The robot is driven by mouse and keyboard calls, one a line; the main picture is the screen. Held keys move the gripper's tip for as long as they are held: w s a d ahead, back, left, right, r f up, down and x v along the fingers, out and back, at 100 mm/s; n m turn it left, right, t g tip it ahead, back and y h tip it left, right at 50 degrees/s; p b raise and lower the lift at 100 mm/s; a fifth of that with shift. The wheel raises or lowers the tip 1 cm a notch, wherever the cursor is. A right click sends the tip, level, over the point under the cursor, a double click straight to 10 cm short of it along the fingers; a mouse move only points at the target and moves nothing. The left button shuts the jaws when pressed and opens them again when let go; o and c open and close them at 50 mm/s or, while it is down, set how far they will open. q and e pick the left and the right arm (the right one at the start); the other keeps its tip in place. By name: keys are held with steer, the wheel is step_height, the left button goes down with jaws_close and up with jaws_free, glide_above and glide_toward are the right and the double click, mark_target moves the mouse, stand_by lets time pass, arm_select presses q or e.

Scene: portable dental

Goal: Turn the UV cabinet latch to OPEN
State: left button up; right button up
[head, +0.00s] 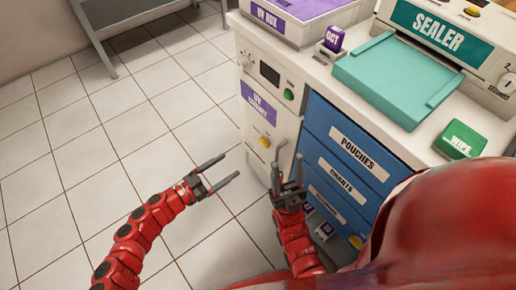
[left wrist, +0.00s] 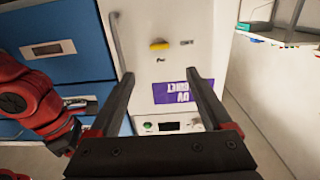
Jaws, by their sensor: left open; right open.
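The UV cabinet (head: 249,128) is a white unit with a purple label, left of the blue drawers. Its yellow latch (head: 265,142) is low on the front, below the label. In the left wrist view, which shows the cabinet upside down, the latch (left wrist: 159,45) lies roughly sideways; the small marks beside it are too small to read. My left gripper (head: 230,166) is open and empty, apart from the cabinet front. In the left wrist view its fingers (left wrist: 160,76) point toward the cabinet, with the latch beyond the tips. My right gripper (head: 290,158) is open near the cabinet's right edge.
A grey bar handle (left wrist: 116,42) stands on the cabinet front beside the latch. Blue drawers (head: 345,150) adjoin it, with my right arm before them. A green button (head: 289,95) is higher on the cabinet. Tiled floor (head: 140,110) to the left is clear.

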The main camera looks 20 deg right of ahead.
mark_target(262, 144)
arm_select(q)
steer(key=b+x, duration=0.2)
steer(key=x, duration=1.1)
steer(key=shift+d+b, duration=0.15)
steer(key=shift+b, duration=0.25)
jaws_close()
